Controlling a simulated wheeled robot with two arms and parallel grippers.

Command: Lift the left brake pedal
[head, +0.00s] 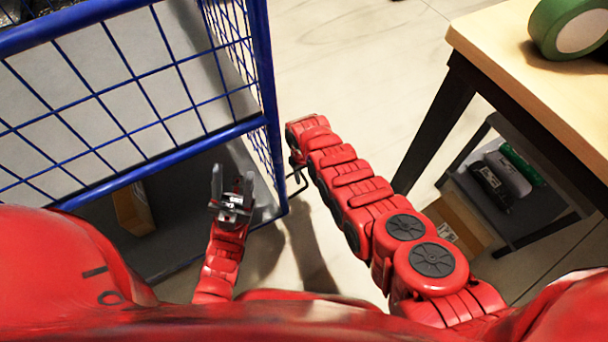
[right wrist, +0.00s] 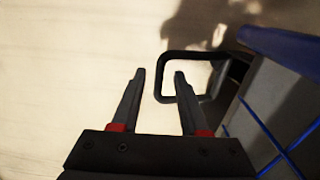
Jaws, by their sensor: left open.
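A brake pedal, a dark loop-shaped bar (right wrist: 192,54), sticks out from the foot of a blue wire cart in the right wrist view. It shows small in the head view (head: 304,180), by the cart's lower corner. My right gripper (right wrist: 160,76) is open and empty. The loop's left bar shows between its fingertips, and the right fingertip overlaps the loop's opening; I cannot tell whether they touch. In the head view the right gripper is mostly hidden at the end of its red arm. My left gripper (head: 232,175) is open and empty, in front of the cart's lower side.
The blue wire cart (head: 262,70) fills the left, with a box (head: 133,207) on its dark base. A wooden-topped table (head: 500,45) with green tape (head: 568,27) stands at right. Below it are a dark shelf (head: 520,215) and a cardboard box (head: 455,222). Floor between is clear.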

